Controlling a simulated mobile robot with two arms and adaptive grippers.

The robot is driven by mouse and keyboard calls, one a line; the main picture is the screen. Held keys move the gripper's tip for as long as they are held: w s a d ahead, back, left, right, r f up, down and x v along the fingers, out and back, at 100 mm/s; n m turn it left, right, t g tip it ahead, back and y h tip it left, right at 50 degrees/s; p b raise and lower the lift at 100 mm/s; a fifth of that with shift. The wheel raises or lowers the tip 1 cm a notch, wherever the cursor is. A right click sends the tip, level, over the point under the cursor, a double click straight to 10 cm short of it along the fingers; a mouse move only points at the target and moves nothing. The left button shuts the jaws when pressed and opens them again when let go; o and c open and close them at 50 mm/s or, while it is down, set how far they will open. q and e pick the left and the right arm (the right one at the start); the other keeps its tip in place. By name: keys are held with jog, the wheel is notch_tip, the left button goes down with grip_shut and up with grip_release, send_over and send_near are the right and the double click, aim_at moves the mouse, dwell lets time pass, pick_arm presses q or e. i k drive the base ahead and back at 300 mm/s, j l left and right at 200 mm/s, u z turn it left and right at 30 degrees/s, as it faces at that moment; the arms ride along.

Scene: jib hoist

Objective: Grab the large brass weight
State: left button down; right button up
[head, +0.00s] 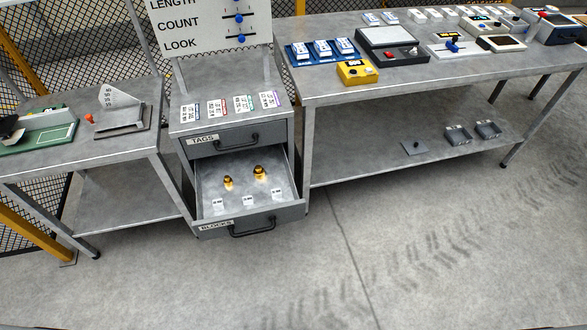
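Two brass weights stand upright in the open lower drawer (212,208) of the grey cabinet, whose front is labelled BLOCKS. The larger brass weight (260,173) is on the right, towards the back of the drawer. The smaller brass weight (228,183) is to its left. Small white labels (247,201) lie in the front of the drawer. Neither of my grippers shows in the head view.
The upper drawer (230,141), labelled TAGS, is shut above the open one. Coloured tag cards (226,107) lie on the cabinet top. A bench (440,80) with instruments stands right, another table (80,150) left. The floor in front (300,270) is clear.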

aim_at(259, 171)
jog(key=i+j+z, duration=0.15)
jog(key=j+z, duration=0.6)
jog(key=j, duration=0.2)
jog(key=i+j+z, duration=0.1)
jog(key=j+z, duration=0.3)
jog(key=j, duration=0.1)
